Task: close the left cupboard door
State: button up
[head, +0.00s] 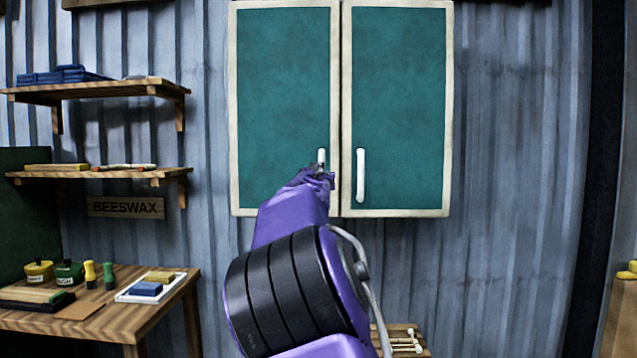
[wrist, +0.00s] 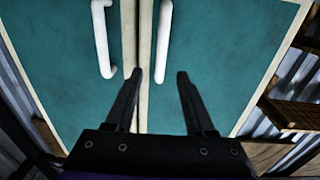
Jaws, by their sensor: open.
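The cupboard has two teal doors with cream frames. The left door (head: 282,80) looks flush or nearly flush with the right door (head: 405,100); a narrow gap runs between them, and I cannot tell whether the left door is slightly ajar. The left door's white handle (head: 321,155) is partly hidden by my gripper (head: 320,170). The right door's white handle (head: 360,175) is clear. In the wrist view the sides are swapped: the left door (wrist: 225,75) is at the right, its handle (wrist: 163,30) beyond my open, empty fingers (wrist: 158,75). Contact cannot be told.
Two wooden shelves (head: 100,90) hang left of the cupboard above a BEESWAX sign (head: 125,207). A workbench (head: 120,325) with jars and a tray stands at lower left. A small wooden rack (head: 405,340) is low behind my arm. The corrugated wall right of the cupboard is bare.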

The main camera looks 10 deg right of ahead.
jog(key=shift+v, duration=2.7)
